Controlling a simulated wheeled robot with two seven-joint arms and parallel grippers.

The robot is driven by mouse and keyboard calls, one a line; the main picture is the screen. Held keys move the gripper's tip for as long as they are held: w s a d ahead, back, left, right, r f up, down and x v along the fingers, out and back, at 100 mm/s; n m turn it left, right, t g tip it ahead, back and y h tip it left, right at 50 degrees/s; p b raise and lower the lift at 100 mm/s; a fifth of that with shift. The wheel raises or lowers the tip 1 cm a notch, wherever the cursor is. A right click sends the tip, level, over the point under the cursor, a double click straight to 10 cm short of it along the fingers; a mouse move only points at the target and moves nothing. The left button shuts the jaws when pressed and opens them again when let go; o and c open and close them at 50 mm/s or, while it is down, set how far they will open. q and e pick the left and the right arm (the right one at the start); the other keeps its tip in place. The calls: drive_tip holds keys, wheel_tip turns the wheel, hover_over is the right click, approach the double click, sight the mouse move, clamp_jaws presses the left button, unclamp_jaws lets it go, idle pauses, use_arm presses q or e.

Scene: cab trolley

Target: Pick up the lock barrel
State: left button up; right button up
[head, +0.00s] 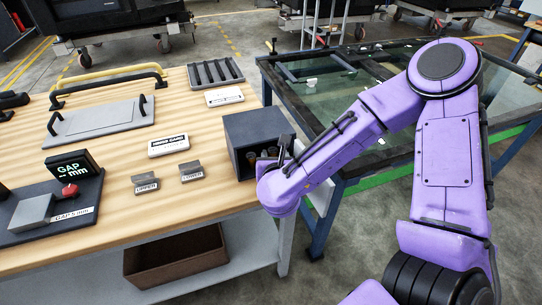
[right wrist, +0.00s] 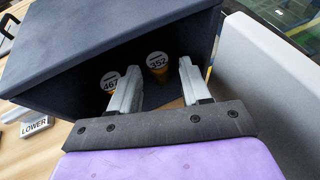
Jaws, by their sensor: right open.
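The dark box (right wrist: 110,35) stands open toward my right gripper (right wrist: 160,70) in the right wrist view. Inside are two lock barrels with round number tags, one marked 352 (right wrist: 157,60) and one marked 467 (right wrist: 110,82). My right gripper is open and its fingers reach into the box mouth. The 352 barrel shows between the fingertips, farther in; the 467 barrel is left of the left finger. I cannot tell whether a finger touches either. In the head view the box (head: 258,128) is at the table's right edge, and my right forearm partly hides its opening. My left gripper is out of view.
The wooden table (head: 205,130) holds two small grey brackets marked upper and lower (head: 191,172), a label card (head: 168,145), a gap gauge (head: 73,172), a slotted tray (head: 215,73) and handles. A glass-topped frame (head: 330,95) stands behind. A grey panel (right wrist: 265,85) rises right of the box.

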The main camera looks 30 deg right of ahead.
sight(273, 152)
drive_tip(key=p+x, duration=0.1)
drive_tip(key=x, duration=0.4)
drive_tip(key=shift+w+f, duration=0.25)
drive_tip(key=shift+w, duration=0.05)
clamp_jaws()
